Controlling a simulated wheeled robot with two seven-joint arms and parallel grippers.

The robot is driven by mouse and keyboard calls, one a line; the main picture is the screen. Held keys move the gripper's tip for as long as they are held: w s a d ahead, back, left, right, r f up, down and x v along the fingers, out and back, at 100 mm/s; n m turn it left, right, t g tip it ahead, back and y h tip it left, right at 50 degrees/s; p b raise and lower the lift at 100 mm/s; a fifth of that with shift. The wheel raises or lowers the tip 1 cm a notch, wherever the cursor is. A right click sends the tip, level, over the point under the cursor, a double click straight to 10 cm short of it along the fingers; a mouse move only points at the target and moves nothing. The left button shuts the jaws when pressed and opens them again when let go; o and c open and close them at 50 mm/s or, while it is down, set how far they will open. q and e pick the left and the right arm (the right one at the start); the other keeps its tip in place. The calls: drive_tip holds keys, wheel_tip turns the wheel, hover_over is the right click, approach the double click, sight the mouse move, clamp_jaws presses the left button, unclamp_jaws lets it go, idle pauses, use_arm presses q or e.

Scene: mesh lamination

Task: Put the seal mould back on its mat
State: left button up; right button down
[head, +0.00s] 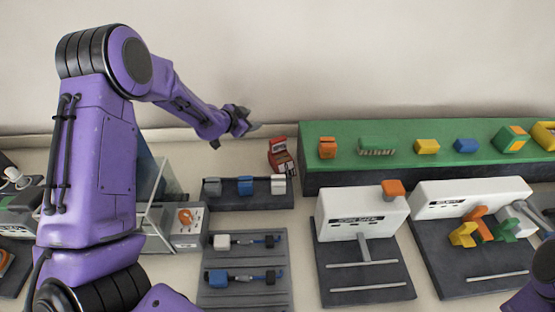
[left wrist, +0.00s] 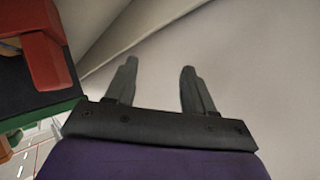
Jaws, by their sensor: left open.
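I cannot tell for sure which piece is the seal mould. Several small coloured blocks stand on the green-topped shelf, among them an orange block (head: 328,148), a yellow block (head: 427,146), a blue block (head: 467,145) and a green-and-orange block (head: 511,139). My left gripper (head: 235,136) is raised near the back wall, left of the shelf. In the left wrist view its two fingers (left wrist: 158,68) are apart with nothing between them. A red piece (left wrist: 38,50) shows at that view's upper left, clear of the fingers. My right gripper is out of view.
The green-topped shelf (head: 400,128) runs along the back right. A red device (head: 281,157) stands at its left end. Dark mats with white machines (head: 360,215) and a grey tool tray (head: 244,298) fill the front. A glass-walled box (head: 158,190) stands behind my left arm.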

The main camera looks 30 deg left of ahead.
use_arm(q)
drive_tip(key=r+n+g+y, duration=0.1)
drive_tip(key=g+y, duration=0.1)
drive_tip(key=g, duration=0.1)
drive_tip(key=m+g+h+b, duration=0.1)
drive_tip(key=m+g+h, duration=0.1)
drive_tip(key=g+h, duration=0.25)
approach(277, 140)
drive_tip(key=w+f, duration=0.1)
drive_tip(key=shift+g+y, duration=0.35)
drive_tip(key=x, duration=0.3)
drive_tip(key=p+x, duration=0.1)
drive_tip(key=x, duration=0.5)
drive_tip(key=shift+w+d+f+p, duration=0.1)
drive_tip(key=shift+d+p, duration=0.2)
drive_tip(key=shift+d, duration=0.1)
drive_tip(key=shift+w+f, duration=0.2)
drive_tip(key=shift+f, duration=0.2)
drive_tip(key=shift+r, duration=0.1)
clamp_jaws()
